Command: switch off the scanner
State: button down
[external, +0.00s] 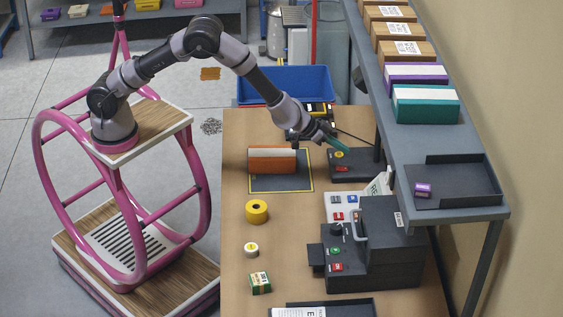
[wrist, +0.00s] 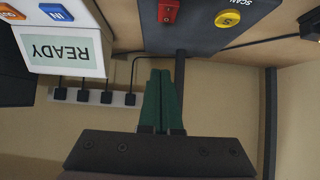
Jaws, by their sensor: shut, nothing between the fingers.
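The scanner (external: 370,168) is a low dark box at the back right of the workbench. It has a round yellow button and a red switch (external: 342,169). In the wrist view the scanner's dark face (wrist: 205,38) is at the top, with the red switch (wrist: 168,12) and the yellow button marked SCAN (wrist: 228,18). My gripper (external: 347,149) is above the scanner, close to the yellow button in the external view. Its green fingers (wrist: 163,72) are together and empty, apart from the red switch in the wrist view. I cannot tell the switch's position.
A white device with a READY display (wrist: 60,50) stands beside the scanner. A dark machine (external: 385,250) stands in front. An orange box (external: 272,161) lies on a dark mat to the left. A shelf (external: 440,150) with boxes overhangs at right.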

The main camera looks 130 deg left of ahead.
jog(key=r+v, duration=0.1)
jog(key=v, duration=0.5)
jog(key=shift+r, duration=0.4)
jog(key=shift+w+a, duration=0.15)
jog(key=s+d+r+m+h, duration=0.3)
jog(key=d+r+m, duration=0.1)
jog(key=d+r, duration=1.4)
jog(key=s+d+r+m+h, duration=0.2)
jog(key=s+d+r+m, duration=0.35)
jog(key=s+d, duration=0.7)
jog(key=s+d+r+m, duration=0.1)
jog(key=s+d+m, duration=0.1)
jog(key=s+d, duration=0.3)
jog(key=s+d+r+m, duration=0.1)
jog(key=s+d, duration=0.4)
jog(key=s, duration=0.8)
jog(key=shift+d+r+m, duration=0.35)
jog(key=shift+r, duration=0.2)
